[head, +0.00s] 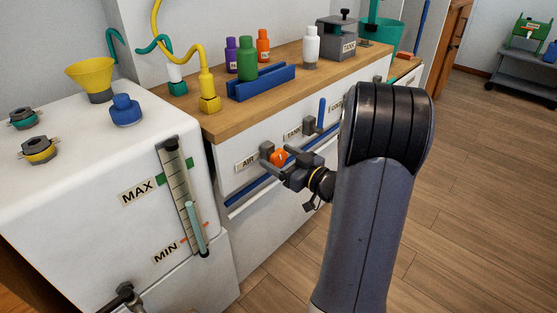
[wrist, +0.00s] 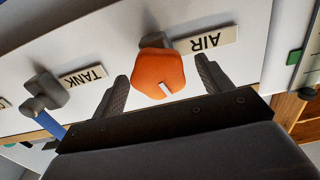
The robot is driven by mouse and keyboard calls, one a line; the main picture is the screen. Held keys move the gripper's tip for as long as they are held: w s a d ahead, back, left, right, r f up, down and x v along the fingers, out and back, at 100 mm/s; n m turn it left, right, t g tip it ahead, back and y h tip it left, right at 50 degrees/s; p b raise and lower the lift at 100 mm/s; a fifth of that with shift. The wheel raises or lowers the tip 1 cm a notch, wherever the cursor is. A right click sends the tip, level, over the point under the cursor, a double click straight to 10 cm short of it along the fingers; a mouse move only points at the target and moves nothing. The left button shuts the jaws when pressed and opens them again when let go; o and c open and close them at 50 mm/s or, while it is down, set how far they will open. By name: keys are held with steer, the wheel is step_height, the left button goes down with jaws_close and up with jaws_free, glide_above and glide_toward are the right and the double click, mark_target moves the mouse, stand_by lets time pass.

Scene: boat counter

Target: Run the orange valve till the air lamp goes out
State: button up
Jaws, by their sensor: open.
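The orange valve (head: 280,157) is a knob on the white counter front beside the AIR label (head: 246,163). In the wrist view the orange valve (wrist: 158,70) has a pale mark on its edge nearest my gripper. My gripper (head: 277,165) is open at the valve. In the wrist view my gripper (wrist: 164,82) has one finger on each side of the knob, with gaps visible. I cannot make out an air lamp in either view.
A blue rail (head: 243,190) runs below. The white tank (head: 80,180) with a MAX/MIN gauge (head: 184,200) stands at left.

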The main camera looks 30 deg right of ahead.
steer(key=shift+w+a, duration=0.2)
steer(key=shift+w, duration=0.2)
steer(key=c, duration=1)
steer(key=shift+o, duration=0.2)
steer(key=shift+f+n+b, duration=0.2)
steer(key=shift+n+b, duration=0.65)
steer(key=shift+n, duration=0.15)
steer(key=shift+r+n+b, duration=0.15)
steer(key=shift+n+b, duration=0.15)
steer(key=shift+n, duration=0.3)
steer(key=o, duration=1)
steer(key=shift+c, duration=0.2)
steer(key=shift+s, duration=0.1)
